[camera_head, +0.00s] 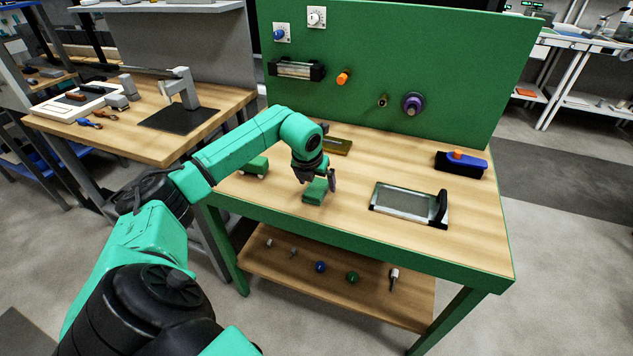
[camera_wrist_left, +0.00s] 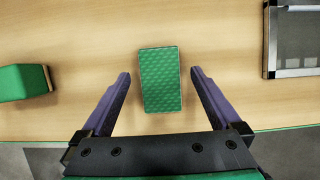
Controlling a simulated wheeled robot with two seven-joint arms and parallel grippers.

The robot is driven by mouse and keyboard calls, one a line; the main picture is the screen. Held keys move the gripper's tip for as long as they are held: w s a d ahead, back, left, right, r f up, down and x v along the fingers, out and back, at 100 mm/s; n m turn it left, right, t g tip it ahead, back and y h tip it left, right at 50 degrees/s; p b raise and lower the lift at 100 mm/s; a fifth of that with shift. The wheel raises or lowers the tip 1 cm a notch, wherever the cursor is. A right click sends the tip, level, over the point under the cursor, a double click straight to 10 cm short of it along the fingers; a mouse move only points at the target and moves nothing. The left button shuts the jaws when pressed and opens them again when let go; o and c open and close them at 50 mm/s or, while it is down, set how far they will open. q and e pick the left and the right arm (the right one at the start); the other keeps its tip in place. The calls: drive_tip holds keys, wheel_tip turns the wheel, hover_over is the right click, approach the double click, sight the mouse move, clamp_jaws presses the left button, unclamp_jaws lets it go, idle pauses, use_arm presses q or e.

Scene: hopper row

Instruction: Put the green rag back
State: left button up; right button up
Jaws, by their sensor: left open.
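The green rag (camera_head: 314,195) lies as a small folded, textured block near the front edge of the wooden bench top (camera_head: 275,205). In the left wrist view the rag (camera_wrist_left: 160,92) lies between my two finger tips, with a gap on each side. My left gripper (camera_head: 326,181) is open and points down at the rag, right over or around it; its exact height is hard to tell. The open fingers also show in the left wrist view (camera_wrist_left: 160,76). My right gripper is not in view.
Another green object (camera_head: 256,167) sits to the left, a framed glass panel (camera_head: 402,201) to the right. An olive box (camera_head: 337,146) and a blue-and-black tool (camera_head: 462,166) are farther back. A green panel (camera_head: 360,40) with knobs rises behind. A lower shelf (camera_head: 310,300) holds several small items.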

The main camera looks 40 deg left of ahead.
use_arm(q)
drive_tip(key=v, duration=1.2)
drive_tip(key=shift+b, duration=0.45)
